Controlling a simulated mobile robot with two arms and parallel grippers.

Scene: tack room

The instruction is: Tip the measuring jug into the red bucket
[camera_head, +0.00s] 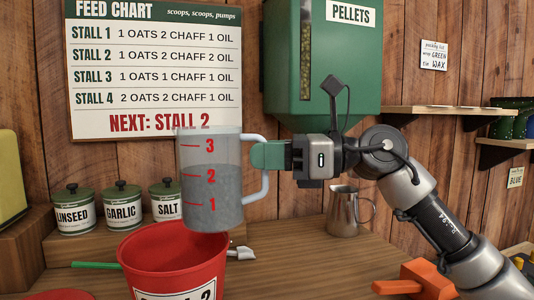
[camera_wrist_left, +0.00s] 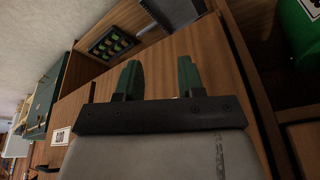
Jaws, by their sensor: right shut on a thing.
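The clear measuring jug (camera_head: 212,185) with red marks 1, 2 and 3 holds greyish liquid to a little above the 2. It is close to upright. My right gripper (camera_head: 268,155) is shut on the jug's handle (camera_head: 258,186) and holds it in the air above the red bucket (camera_head: 175,265). The jug's base overlaps the bucket's back rim in the picture; the bucket's inside is mostly hidden. My left gripper (camera_wrist_left: 159,80) is open and empty in the left wrist view, its green fingers apart; it is not in the head view.
Tins marked linseed (camera_head: 75,211), garlic (camera_head: 122,207) and salt (camera_head: 166,201) stand behind the bucket. A metal pitcher (camera_head: 344,212) stands right of it on the wooden counter (camera_head: 290,250). A green pellets hopper (camera_head: 322,60) hangs above. The feed chart (camera_head: 154,65) reads "Next: Stall 2".

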